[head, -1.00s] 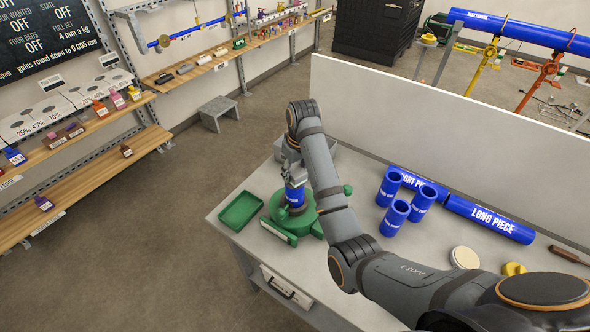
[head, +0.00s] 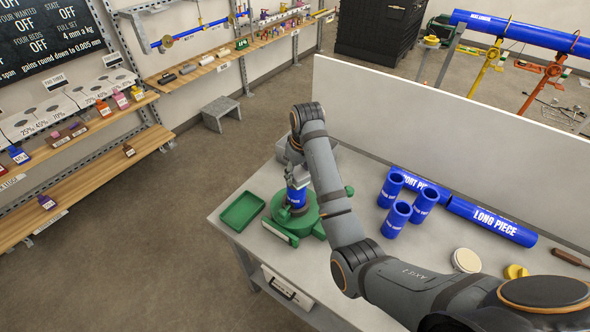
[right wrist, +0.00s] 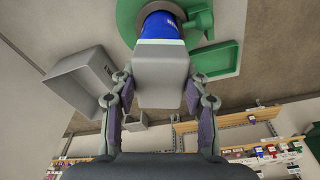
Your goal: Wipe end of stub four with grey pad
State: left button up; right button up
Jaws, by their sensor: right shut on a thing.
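A blue stub (head: 296,197) stands upright in a round green holder (head: 313,217) on the bench. Its number is not readable. My right gripper (head: 296,174) is just above it, pointing down. In the right wrist view, the grey pad (right wrist: 161,72) sits between the fingers of my right gripper (right wrist: 161,88), which is shut on it. The pad covers the near side of the blue stub (right wrist: 160,24) in that view. I cannot tell whether pad and stub touch. My left gripper is not in view.
A green tray (head: 242,210) lies left of the holder. Several blue pipe pieces are right of my arm: loose stubs (head: 396,218) and the long piece (head: 491,221). A grey bin (right wrist: 78,78) stands by the holder. A white panel (head: 440,120) closes the bench's back.

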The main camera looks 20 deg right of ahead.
jog(key=shift+s+d+f, duration=0.1)
jog(key=shift+s+d, duration=0.05)
jog(key=shift+s, duration=0.35)
jog(key=shift+w+a, duration=0.25)
jog(key=shift+w, duration=0.5)
jog(key=shift+w+a, duration=0.2)
jog(key=shift+w, duration=0.55)
jog(key=shift+s+d, duration=0.25)
jog(key=shift+s, duration=0.5)
jog(key=shift+s+d, duration=0.25)
jog(key=shift+s, duration=0.5)
jog(key=shift+w, duration=0.1)
jog(key=shift+w+a, duration=0.25)
jog(key=shift+w, duration=0.45)
jog(key=shift+w+a, duration=0.25)
jog(key=shift+w, duration=0.4)
jog(key=shift+s+d, duration=0.25)
jog(key=shift+s, duration=0.5)
jog(key=shift+s+d, duration=0.25)
jog(key=shift+s, duration=0.45)
jog(key=shift+w+a, duration=0.25)
jog(key=shift+w, duration=0.5)
jog(key=shift+w+a, duration=0.25)
jog(key=shift+w, duration=0.5)
jog(key=shift+s, duration=0.15)
